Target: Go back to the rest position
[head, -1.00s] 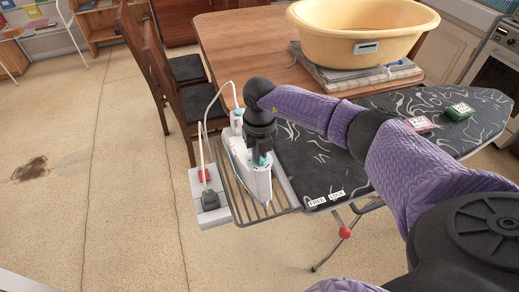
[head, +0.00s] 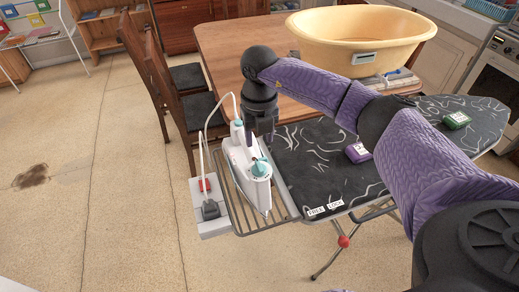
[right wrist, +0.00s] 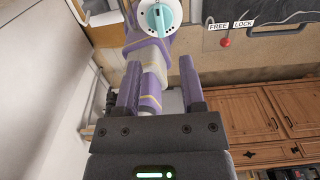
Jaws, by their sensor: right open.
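My right gripper (head: 262,138) is open and points down just above the white iron with teal parts (head: 247,172). The iron stands on the wire rack (head: 238,208) at the left end of the ironing board. In the right wrist view, the two fingers of my right gripper (right wrist: 160,64) are spread apart. The iron's round white end with a teal dial (right wrist: 155,16) shows at the top of that view, beyond the fingertips. I cannot tell whether a finger touches the iron. My left gripper is not in view.
The dark patterned ironing board (head: 315,165) carries a purple box (head: 357,152) and a green box (head: 456,119). A socket block (head: 210,212) with a plug and cord sits beside the rack. A yellow tub (head: 360,30) stands behind on the wooden table (head: 225,38). Chairs stand left.

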